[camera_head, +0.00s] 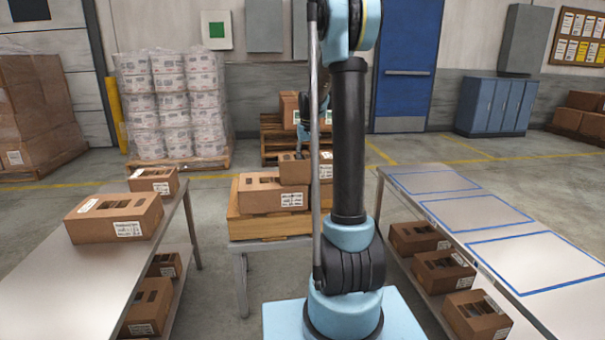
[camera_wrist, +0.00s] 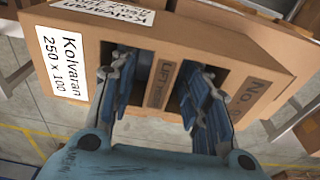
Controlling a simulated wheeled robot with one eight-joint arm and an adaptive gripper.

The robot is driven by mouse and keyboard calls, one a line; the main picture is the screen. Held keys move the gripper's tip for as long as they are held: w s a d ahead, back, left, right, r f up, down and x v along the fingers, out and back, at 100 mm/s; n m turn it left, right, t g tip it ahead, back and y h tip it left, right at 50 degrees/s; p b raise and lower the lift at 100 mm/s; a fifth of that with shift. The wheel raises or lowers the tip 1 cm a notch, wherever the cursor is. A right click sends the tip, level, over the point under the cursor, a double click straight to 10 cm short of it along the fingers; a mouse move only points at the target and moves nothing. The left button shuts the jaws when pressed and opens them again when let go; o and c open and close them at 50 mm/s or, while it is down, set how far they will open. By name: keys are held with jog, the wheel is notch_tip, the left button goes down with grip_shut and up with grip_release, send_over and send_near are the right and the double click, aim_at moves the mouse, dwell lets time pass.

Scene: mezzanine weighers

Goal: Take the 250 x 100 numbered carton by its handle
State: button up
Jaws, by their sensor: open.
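The carton (camera_wrist: 215,50) fills much of the wrist view. Its white label (camera_wrist: 62,65) reads "Kolvaran 250 x 100". A cardboard handle strip (camera_wrist: 158,88) printed "LIFT" runs between two dark slots, and "No." is printed beside the right slot. My gripper (camera_wrist: 158,72) is open, one finger at each slot, on either side of the strip with gaps to it. The fingertips are partly hidden in the slots. In the head view my gripper (camera_head: 303,150) is just above a small carton (camera_head: 294,170), which looks like this one; its label is unreadable there.
A larger carton (camera_head: 258,195) stands beside it on a wooden platform (camera_head: 270,226). My arm hides part of the cartons to the right. Left table (camera_head: 60,285) holds cartons; the right table (camera_head: 530,260) has blue-outlined areas and a bare top.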

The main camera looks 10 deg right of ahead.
grip_shut()
jog(key=shift+r, duration=0.1)
